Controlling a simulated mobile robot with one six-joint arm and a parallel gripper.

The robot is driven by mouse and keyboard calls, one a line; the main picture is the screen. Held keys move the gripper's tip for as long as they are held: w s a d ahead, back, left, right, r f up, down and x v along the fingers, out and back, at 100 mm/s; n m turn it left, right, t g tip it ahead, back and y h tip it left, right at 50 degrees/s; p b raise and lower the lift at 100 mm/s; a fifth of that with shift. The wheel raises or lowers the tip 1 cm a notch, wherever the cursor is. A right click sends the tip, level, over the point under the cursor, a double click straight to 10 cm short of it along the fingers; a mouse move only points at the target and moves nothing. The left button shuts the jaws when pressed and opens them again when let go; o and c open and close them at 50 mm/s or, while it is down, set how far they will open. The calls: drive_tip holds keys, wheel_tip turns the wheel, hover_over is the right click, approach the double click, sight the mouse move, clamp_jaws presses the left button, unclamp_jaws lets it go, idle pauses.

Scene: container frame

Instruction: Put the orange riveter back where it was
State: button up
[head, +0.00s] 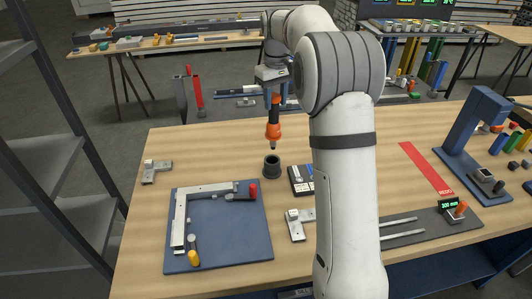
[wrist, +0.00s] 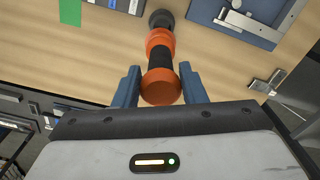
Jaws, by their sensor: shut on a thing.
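The orange riveter (head: 273,128) hangs upright, with its dark tip pointing down, in the head view. In the wrist view, the holder (wrist: 161,18) shows just beyond the riveter. Whether the tip is touching it is hard to tell there.
Left of the holder, a blue board (head: 235,240) carries a metal frame corner with red and yellow clamps. A small dark tray (head: 299,181) stands close on the holder's right. A metal bracket (head: 156,171) lies at the table's left. A red strip (head: 426,167) lies right of my arm.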

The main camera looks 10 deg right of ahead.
sight(274, 123)
drive_tip(key=f, duration=0.3)
drive_tip(key=f+p, duration=0.1)
drive_tip(key=f, duration=0.2)
drive_tip(key=f+p, duration=0.1)
drive_tip(key=f, duration=0.2)
drive_tip(key=shift+s+a, duration=0.1)
drive_tip(key=shift+a, duration=0.15)
drive_tip(key=shift+f, duration=0.2)
drive_tip(key=shift+f+b, duration=0.4)
drive_tip(key=shift+f, duration=0.1)
drive_tip(key=o, duration=1)
